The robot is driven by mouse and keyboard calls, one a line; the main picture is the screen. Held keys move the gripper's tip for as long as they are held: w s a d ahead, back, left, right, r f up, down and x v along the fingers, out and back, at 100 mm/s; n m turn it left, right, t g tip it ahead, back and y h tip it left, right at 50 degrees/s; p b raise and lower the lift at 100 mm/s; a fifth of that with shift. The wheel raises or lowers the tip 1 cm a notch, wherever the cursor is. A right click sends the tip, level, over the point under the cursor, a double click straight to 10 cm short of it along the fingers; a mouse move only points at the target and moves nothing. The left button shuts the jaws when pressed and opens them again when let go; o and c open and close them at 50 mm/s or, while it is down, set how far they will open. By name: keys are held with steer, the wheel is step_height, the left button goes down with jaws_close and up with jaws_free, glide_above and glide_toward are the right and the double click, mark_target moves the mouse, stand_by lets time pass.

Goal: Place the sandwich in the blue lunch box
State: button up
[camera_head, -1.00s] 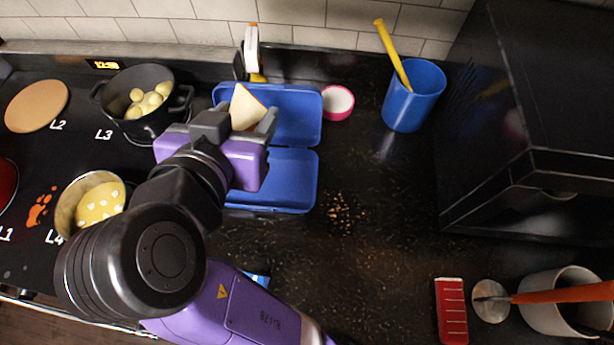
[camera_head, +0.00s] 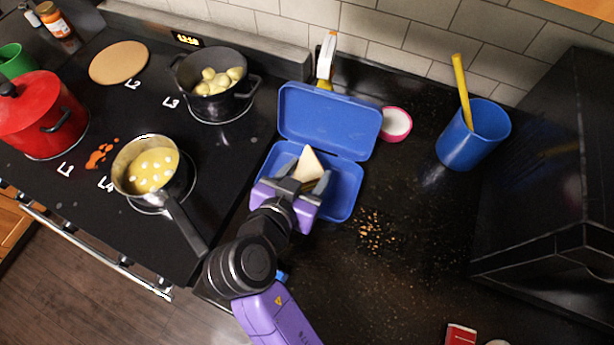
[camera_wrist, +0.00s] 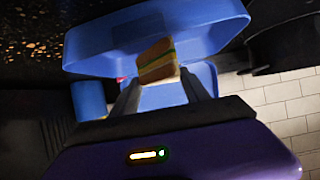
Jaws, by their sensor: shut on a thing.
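The sandwich (camera_head: 309,166) is a pale wedge held between the fingers of my gripper (camera_head: 306,185). In the wrist view the sandwich (camera_wrist: 157,62) shows brown bread and a green layer at the tips of my gripper (camera_wrist: 160,85). The blue lunch box (camera_head: 343,192) lies open on the dark counter, its lid (camera_head: 330,120) leaning back toward the wall. The sandwich is over the box's front half; I cannot tell whether it touches the bottom. The lunch box (camera_wrist: 215,25) also fills much of the wrist view. My gripper hides part of the box's front.
A pot of potatoes (camera_head: 213,88) and a saucepan (camera_head: 150,170) stand on the stove to the left. A pink-rimmed bowl (camera_head: 396,124) and a blue cup (camera_head: 473,135) stand to the right.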

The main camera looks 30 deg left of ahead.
mark_target(307, 181)
steer(key=shift+f, duration=1.5)
steer(key=shift+f, duration=0.15)
steer(key=o, duration=0.7)
steer(key=shift+r, duration=0.3)
steer(key=b+v, duration=0.1)
steer(key=v, duration=1.1)
steer(key=shift+f+b, duration=0.15)
steer(key=shift+b, duration=0.15)
